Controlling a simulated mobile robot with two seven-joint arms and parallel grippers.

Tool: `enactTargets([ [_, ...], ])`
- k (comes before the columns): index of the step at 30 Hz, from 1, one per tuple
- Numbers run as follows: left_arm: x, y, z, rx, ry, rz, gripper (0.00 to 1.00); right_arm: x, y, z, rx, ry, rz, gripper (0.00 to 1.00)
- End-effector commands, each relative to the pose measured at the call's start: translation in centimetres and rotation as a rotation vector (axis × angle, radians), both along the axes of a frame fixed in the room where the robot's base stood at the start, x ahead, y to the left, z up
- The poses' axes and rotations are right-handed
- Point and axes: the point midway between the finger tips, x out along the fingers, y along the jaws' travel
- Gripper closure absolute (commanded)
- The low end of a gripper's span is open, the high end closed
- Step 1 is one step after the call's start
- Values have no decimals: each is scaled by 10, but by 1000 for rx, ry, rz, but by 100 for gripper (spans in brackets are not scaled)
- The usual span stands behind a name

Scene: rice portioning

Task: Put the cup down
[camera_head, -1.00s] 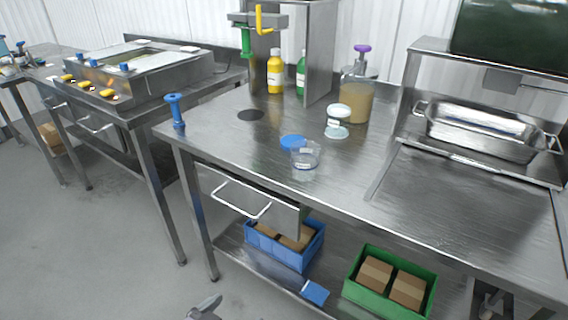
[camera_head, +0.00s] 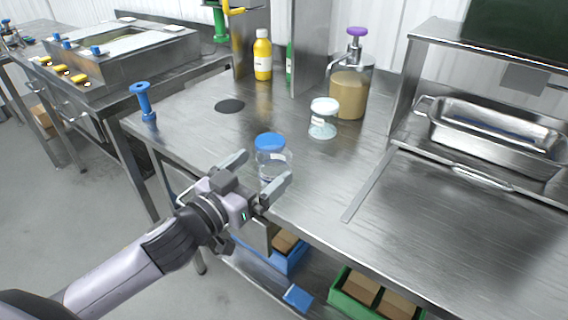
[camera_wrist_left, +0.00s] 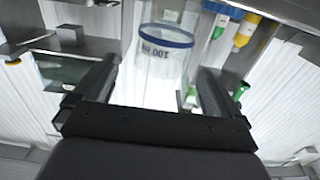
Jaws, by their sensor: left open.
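The clear cup (camera_head: 275,164) stands on the steel table near its front edge. A blue disc (camera_head: 270,141) like a lid shows just behind it and partly overlaps it in the head view. My left gripper (camera_head: 265,167) is open, its two fingers reaching toward the cup from the front, one on each side in the picture. In the left wrist view the cup (camera_wrist_left: 160,68), with a blue band and printed marking, shows between the open fingers; contact cannot be told. My right gripper is not in view.
A white-topped jar (camera_head: 323,119) and a pump dispenser (camera_head: 349,92) stand behind the cup. A yellow bottle (camera_head: 262,58) is farther back. A blue handled tool (camera_head: 143,101) stands at the left table corner. A steel pan (camera_head: 490,145) is at right. The table's right front is clear.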

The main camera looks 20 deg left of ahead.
Motion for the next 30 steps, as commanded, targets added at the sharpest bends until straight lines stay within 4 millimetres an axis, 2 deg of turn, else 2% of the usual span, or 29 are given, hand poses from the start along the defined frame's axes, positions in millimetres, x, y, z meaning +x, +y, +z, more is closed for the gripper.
enactTargets([
  [11, 26, -8, 1, 0, -1, 0, 2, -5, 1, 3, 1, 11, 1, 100],
  [21, 63, -21, 1, -1, -2, 0, 2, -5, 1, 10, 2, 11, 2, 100],
  [30, 67, -22, 0, -1, 0, 0, 2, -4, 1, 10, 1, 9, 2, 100],
])
